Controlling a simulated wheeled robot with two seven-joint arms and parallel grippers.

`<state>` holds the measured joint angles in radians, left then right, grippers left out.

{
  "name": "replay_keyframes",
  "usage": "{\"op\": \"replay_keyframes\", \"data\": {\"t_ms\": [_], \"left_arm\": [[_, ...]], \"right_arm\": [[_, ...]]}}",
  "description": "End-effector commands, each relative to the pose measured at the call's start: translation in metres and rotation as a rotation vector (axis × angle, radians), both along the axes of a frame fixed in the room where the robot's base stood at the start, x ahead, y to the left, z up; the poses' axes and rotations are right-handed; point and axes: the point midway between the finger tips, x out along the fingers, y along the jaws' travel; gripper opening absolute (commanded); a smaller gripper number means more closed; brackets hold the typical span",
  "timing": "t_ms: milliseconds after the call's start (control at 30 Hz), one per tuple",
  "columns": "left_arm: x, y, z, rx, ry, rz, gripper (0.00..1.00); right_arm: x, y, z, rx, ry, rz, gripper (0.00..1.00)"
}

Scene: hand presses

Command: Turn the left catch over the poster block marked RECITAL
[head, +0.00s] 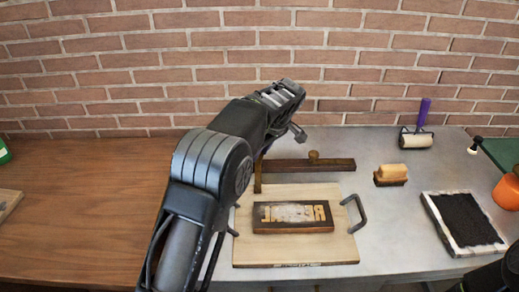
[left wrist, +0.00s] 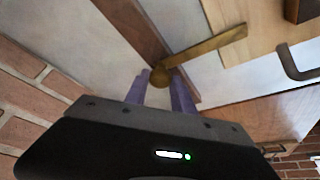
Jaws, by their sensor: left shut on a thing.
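The poster block (head: 292,216), with raised pale letters that read reversed, lies on a pale wooden board (head: 250,250). A dark wooden bar (head: 335,165) runs behind the board. The left catch (head: 257,180) is a flat brass arm at the bar's left end, pointing forward over the board's back edge, left of the block and apart from it. In the left wrist view, my left gripper (left wrist: 160,78) has its purple fingers shut on the catch's round knob. My left arm hides the fingers in the head view.
Another brass knob (head: 314,157) stands on the bar's middle. A metal handle (head: 356,214) rises at the board's right. The wooden tabletop at left is mostly clear.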

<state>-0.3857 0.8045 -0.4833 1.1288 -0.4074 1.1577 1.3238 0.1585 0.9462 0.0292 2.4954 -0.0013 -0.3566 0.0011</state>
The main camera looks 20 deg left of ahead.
Motion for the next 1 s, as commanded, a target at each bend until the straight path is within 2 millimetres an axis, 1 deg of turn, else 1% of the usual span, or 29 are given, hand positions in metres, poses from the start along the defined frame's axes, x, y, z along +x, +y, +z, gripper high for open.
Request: {"op": "replay_keyframes", "data": {"t_ms": [200, 533, 567, 800, 1000], "left_arm": [[0.0004, -0.0005, 0.0002, -0.001, 0.0, 0.038, 0.0], [0.0004, -0.0006, -0.0002, -0.002, -0.001, 0.04, 0.0], [0.0004, -0.0006, -0.0002, -0.002, -0.001, 0.04, 0.31], [0.0003, -0.0003, -0.0002, -0.001, -0.001, 0.04, 0.51], [0.0003, -0.0002, -0.0001, -0.001, 0.0, 0.039, 0.51]], "right_arm": [[-0.0001, 0.0, 0.0023, 0.0, 0.0, 0.0, 0.35], [-0.0001, 0.0, 0.0022, 0.0, 0.0, 0.0, 0.35], [-0.0001, 0.0, 0.0022, 0.0, 0.0, 0.0, 0.35], [-0.0001, 0.0, 0.0022, 0.0, 0.0, 0.0, 0.35], [-0.0001, 0.0, 0.0022, 0.0, 0.0, 0.0, 0.35]]}}
